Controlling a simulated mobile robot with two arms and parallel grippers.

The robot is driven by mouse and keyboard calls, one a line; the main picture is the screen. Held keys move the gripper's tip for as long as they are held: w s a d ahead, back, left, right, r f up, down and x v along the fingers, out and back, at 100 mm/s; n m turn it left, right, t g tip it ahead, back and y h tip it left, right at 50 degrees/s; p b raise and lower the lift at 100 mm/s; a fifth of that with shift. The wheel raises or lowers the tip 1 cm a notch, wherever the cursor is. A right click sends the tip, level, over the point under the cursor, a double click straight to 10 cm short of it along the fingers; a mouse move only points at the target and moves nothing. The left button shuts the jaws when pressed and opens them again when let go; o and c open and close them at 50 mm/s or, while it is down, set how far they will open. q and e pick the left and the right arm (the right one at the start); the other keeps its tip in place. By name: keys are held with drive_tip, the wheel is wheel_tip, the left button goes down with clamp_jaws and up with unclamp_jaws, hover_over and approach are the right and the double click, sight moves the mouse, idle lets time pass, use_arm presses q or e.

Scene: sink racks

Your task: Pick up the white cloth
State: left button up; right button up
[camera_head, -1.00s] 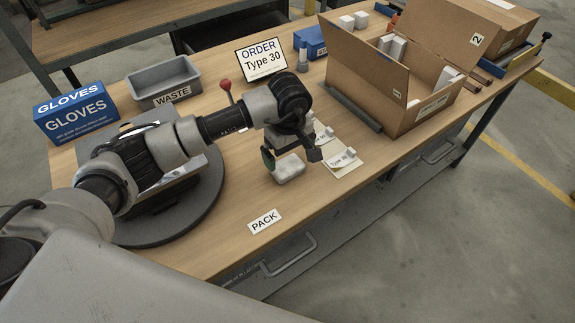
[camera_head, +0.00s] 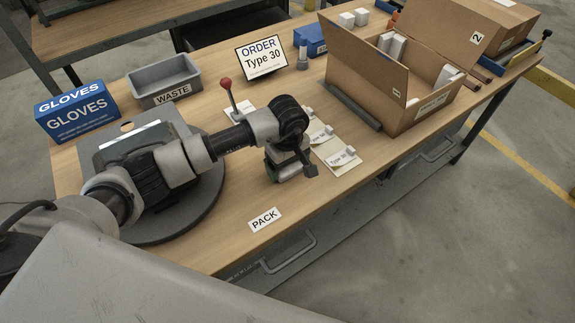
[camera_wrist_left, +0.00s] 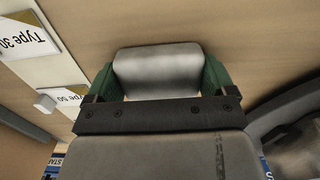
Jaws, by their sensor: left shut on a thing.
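The white cloth (camera_wrist_left: 158,68) is a small folded white-grey pad. In the left wrist view it sits between the two green-padded fingers of my left gripper (camera_wrist_left: 158,84), which touch it on both sides. In the head view my left gripper (camera_head: 287,172) is low over the wooden bench, in front of the type cards. It hides nearly all of the cloth there. The gripper is shut on the cloth. I cannot tell whether the cloth is clear of the bench top. My right gripper is not in view.
Type cards (camera_head: 340,157) lie just right of the gripper. An open cardboard box (camera_head: 395,80) stands further right. A grey waste bin (camera_head: 163,82), blue gloves box (camera_head: 78,112) and order sign (camera_head: 262,57) stand behind. The bench near the PACK label (camera_head: 265,220) is clear.

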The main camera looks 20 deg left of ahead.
use_arm(q)
drive_tip(key=shift+r, duration=0.4)
drive_tip(key=r, duration=0.1)
drive_tip(key=r+b, duration=0.1)
drive_tip(key=r, duration=0.1)
drive_tip(key=shift+a+r, duration=0.3)
drive_tip(key=shift+a, duration=0.05)
drive_tip(key=s+a+r+b, duration=0.1)
drive_tip(key=s+a+r, duration=0.1)
drive_tip(key=a+r, duration=0.4)
drive_tip(key=shift+a+r+b, duration=0.35)
drive_tip(key=shift+a, duration=2.1)
